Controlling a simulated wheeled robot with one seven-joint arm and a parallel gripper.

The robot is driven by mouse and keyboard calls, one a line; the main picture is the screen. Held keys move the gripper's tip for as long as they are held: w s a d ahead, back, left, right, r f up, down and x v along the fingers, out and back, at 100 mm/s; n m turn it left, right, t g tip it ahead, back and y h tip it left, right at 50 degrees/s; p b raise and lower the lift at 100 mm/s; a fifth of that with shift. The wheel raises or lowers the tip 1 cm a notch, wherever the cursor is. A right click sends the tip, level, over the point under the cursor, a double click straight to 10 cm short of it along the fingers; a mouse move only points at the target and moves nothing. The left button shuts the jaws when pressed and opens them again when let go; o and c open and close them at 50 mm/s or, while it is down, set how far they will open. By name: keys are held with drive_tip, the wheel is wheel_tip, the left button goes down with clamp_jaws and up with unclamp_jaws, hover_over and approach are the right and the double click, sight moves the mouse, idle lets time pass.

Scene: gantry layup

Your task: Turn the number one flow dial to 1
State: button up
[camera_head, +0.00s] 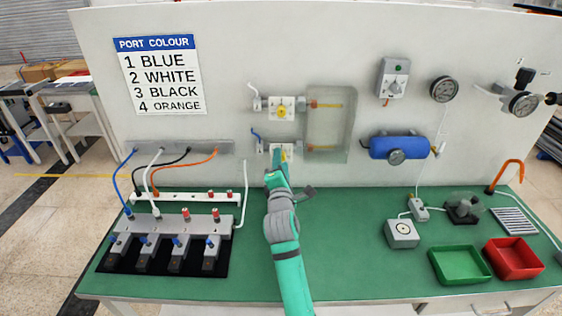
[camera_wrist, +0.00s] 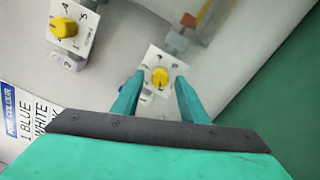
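Two flow dials with yellow knobs on white scale plates are on the white panel. The lower dial (camera_wrist: 160,77) shows between the fingertips in the wrist view, with a small tag that looks like 1. The upper dial (camera_head: 281,108) also shows in the wrist view (camera_wrist: 64,28), with a tag that looks like 2. My gripper (camera_wrist: 159,84) is open, its fingers on either side of the lower knob with gaps to both. I cannot tell how deep they reach around it. In the head view my gripper (camera_head: 281,158) covers much of the lower dial. The knob's setting is too small to read.
A clear box (camera_head: 331,122) is right of the dials, and a blue tank (camera_head: 398,147) farther right. The port colour sign (camera_head: 160,75) is at left. Below stand a hose block (camera_head: 190,222), a green tray (camera_head: 459,279) and a red tray (camera_head: 541,270). The middle bench is mostly clear.

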drive_tip(key=s, duration=1)
drive_tip(key=shift+w, duration=0.15)
